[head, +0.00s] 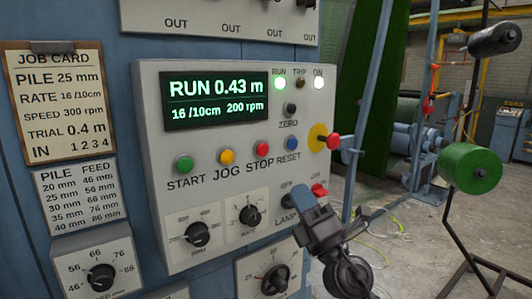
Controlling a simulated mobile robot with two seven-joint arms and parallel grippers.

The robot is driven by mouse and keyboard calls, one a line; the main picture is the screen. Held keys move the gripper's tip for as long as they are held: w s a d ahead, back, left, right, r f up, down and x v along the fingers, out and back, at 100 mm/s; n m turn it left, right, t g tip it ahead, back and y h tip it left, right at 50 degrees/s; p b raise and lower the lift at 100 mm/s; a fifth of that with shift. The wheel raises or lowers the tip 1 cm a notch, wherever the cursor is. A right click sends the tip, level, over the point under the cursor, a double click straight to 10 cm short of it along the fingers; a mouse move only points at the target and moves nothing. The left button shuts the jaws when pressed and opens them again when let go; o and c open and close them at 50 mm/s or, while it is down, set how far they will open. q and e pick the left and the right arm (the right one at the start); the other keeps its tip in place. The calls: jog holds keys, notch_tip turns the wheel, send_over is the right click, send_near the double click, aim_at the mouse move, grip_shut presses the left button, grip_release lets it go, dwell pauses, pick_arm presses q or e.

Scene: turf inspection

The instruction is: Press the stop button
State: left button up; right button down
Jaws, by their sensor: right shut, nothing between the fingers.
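The red stop button (262,149) sits on the grey control panel (150,110), above the label STOP, between the yellow jog button (226,157) and the blue reset button (291,143). The green start button (183,163) is at the left of the row. The display (217,99) reads RUN 0.43 m, 16 /10cm, 200 rpm. My right gripper (306,194) is shut and empty, below and right of the stop button, in front of the panel's lower right and apart from the button. My left gripper is out of view.
A red mushroom button on a yellow disc (317,137) projects at the panel's right edge. Dials (196,235) sit below the button row. A job card (60,100) hangs at left, showing speed 300 rpm and trial 0.4 m. A green roll (470,170) stands at right.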

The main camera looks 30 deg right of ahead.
aim_at(262, 150)
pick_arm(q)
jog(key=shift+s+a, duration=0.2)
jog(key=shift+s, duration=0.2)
pick_arm(e)
notch_tip(262, 150, up, 7)
jog(key=s+n+y, duration=0.2)
jog(key=n, duration=0.4)
jog(key=shift+a+f+t, duration=0.2)
jog(key=shift+t, duration=0.1)
jog(key=shift+w, duration=0.1)
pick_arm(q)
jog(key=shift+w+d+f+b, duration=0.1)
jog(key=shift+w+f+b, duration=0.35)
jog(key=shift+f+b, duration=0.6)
pick_arm(e)
jog(key=w, duration=0.8)
jog(key=shift+w+a, duration=0.25)
jog(key=shift+a, duration=0.05)
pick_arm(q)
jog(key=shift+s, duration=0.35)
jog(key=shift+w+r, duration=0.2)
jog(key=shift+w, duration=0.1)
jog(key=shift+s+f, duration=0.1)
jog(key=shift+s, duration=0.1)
pick_arm(e)
jog(key=shift+w, duration=0.25)
